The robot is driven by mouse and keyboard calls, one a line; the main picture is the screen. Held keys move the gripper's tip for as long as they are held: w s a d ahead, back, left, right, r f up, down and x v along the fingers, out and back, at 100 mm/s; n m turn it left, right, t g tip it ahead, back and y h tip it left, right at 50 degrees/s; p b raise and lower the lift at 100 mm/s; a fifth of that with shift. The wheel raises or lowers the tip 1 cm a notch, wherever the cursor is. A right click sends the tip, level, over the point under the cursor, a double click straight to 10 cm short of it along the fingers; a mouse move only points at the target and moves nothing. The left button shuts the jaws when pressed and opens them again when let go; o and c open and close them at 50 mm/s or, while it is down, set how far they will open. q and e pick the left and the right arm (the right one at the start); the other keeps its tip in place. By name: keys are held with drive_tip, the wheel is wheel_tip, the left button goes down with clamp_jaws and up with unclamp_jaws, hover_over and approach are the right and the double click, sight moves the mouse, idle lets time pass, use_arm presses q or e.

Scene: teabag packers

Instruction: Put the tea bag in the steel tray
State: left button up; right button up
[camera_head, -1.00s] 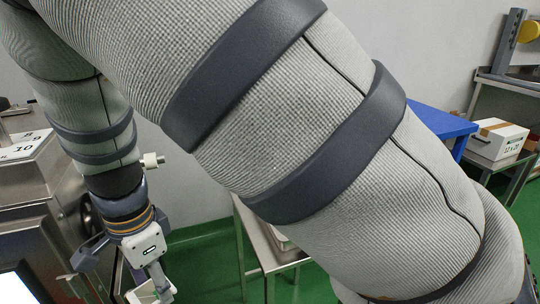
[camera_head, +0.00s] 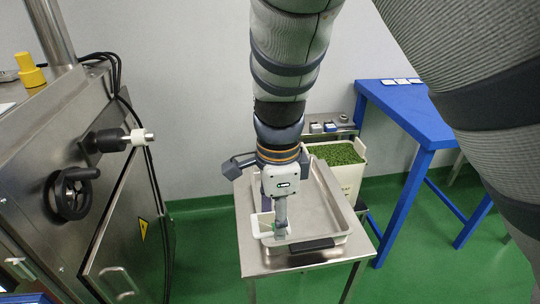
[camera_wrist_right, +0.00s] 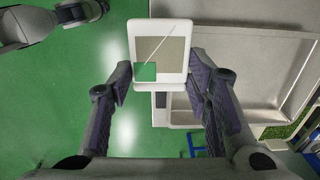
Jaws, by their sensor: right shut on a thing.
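My right gripper (camera_head: 275,228) is shut on the tea bag (camera_head: 262,223), a flat pale square with a white border and a green tag. In the right wrist view the tea bag (camera_wrist_right: 160,30) shows beyond the fingertips (camera_wrist_right: 158,78), with its thread across it. The steel tray (camera_head: 335,192) is a shallow rectangular pan on a small steel table. In the head view the gripper and tea bag overlap the tray's near left part. In the wrist view the tray (camera_wrist_right: 270,75) lies to the right of the tea bag. My left gripper is not in view.
A steel machine (camera_head: 100,215) with a handwheel (camera_head: 72,192) stands at left. A white bin of green leaves (camera_head: 335,153) stands behind the tray, and a blue table (camera_head: 410,115) at right. A black handle (camera_head: 312,245) is at the tray's near edge. Green floor is open between them.

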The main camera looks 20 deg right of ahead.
drive_tip(key=w+d+f+b, duration=0.2)
drive_tip(key=w+d+f, duration=0.3)
drive_tip(key=d, duration=0.3)
hover_over(304, 222)
drive_tip(key=f, duration=0.4)
drive_tip(key=shift+s+a+f, duration=0.2)
drive_tip(key=shift+a+f, duration=0.05)
drive_tip(key=shift+a, duration=0.05)
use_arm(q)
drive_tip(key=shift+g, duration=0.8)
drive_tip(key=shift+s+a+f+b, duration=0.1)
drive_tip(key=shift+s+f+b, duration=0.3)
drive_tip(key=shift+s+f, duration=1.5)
use_arm(e)
drive_tip(key=shift+w+d+f, duration=0.1)
drive_tip(key=shift+d+f, duration=0.05)
drive_tip(key=shift+f, duration=0.7)
drive_tip(key=shift+w+d+f, duration=0.1)
drive_tip(key=shift+f, duration=0.75)
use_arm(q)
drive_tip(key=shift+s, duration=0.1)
use_arm(e)
drive_tip(key=shift+f, duration=0.1)
drive_tip(key=shift+f, duration=0.15)
drive_tip(key=o, duration=0.6)
drive_tip(key=shift+o, duration=0.2)
